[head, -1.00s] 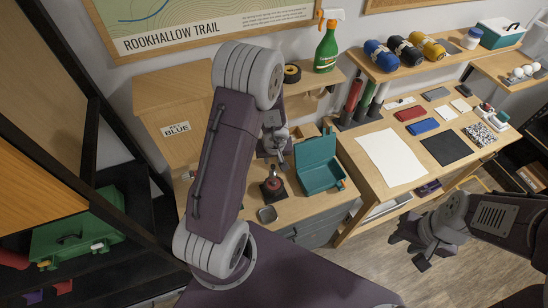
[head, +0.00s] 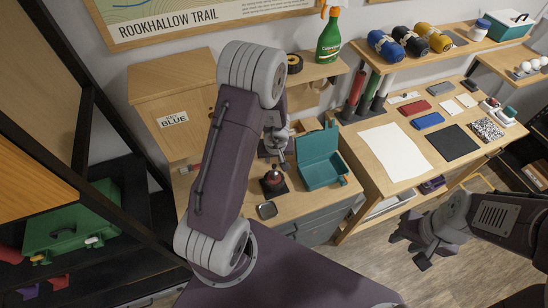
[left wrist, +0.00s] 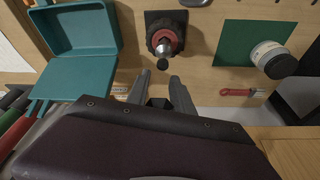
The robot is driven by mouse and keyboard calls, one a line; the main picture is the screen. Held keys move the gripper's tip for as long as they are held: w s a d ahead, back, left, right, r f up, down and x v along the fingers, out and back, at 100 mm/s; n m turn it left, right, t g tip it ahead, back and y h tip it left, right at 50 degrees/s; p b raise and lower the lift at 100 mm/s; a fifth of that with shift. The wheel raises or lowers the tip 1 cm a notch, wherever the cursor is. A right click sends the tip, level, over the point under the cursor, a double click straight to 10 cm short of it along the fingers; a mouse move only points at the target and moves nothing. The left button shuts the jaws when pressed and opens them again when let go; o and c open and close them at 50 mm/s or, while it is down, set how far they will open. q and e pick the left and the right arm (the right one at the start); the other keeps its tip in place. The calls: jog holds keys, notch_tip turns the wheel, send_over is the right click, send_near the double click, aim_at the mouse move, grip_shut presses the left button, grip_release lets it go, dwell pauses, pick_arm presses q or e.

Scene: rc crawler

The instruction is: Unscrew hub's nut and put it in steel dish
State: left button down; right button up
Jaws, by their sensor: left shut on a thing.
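The hub (head: 273,180), red and black with a silver shaft, stands upright on a dark square base on the wooden bench. It also shows in the left wrist view (left wrist: 164,38). My left gripper (head: 284,160) is close to it. In the left wrist view, its fingers (left wrist: 157,80) are at the small dark nut (left wrist: 162,64), in line with the shaft. Whether the nut touches the shaft is unclear. The steel dish (head: 266,210) lies in front of the hub and is cut off at the top of the left wrist view (left wrist: 196,2). My right gripper (head: 410,250) is open and empty.
An open teal toolbox (head: 322,170) stands right of the hub. In the left wrist view a white jar (left wrist: 270,56) stands on a green mat (left wrist: 232,42), near a red-handled tool (left wrist: 240,92). A cabinet (head: 172,95) rises behind the bench.

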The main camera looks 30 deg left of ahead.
pick_arm(q)
jog(key=shift+p, duration=0.3)
dwell(0.5)
jog(key=shift+f+b, duration=1.1)
jog(key=shift+f, duration=0.1)
dwell(0.3)
jog(key=shift+s+r+n+p, duration=0.1)
jog(key=shift+r+n+p, duration=0.15)
jog(key=shift+n+p, duration=0.75)
jog(key=shift+p, duration=0.05)
jog(key=shift+f+n+y, duration=0.2)
jog(key=shift+n+y, duration=0.1)
